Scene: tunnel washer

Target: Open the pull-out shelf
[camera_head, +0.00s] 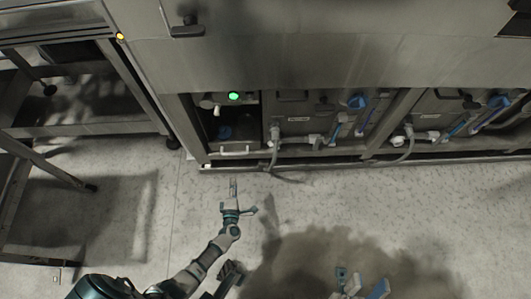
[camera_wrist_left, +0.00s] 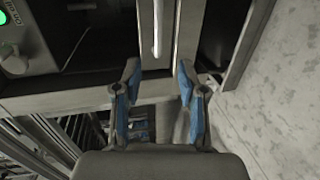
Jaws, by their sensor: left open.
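The pull-out shelf (camera_head: 223,155) sits low in the left bay of the steel machine, with a pale bar handle (camera_head: 236,149) on its front. My left gripper (camera_head: 233,184) is in front of and below the handle, apart from it in the head view. In the left wrist view its two blue-padded fingers (camera_wrist_left: 158,78) are open and empty. The handle (camera_wrist_left: 156,30) shows beyond the fingertips, roughly in line with the gap between them. My right gripper (camera_head: 360,280) seems to show in part at the bottom edge of the head view; its jaw state is unclear.
A green light (camera_head: 234,96) is lit in the bay above the shelf. To the right are dark panels with blue-handled valves and grey hoses (camera_head: 274,150). A low metal rail (camera_head: 325,162) runs along the machine. A steel frame (camera_head: 90,130) stands at left. The floor in front is clear.

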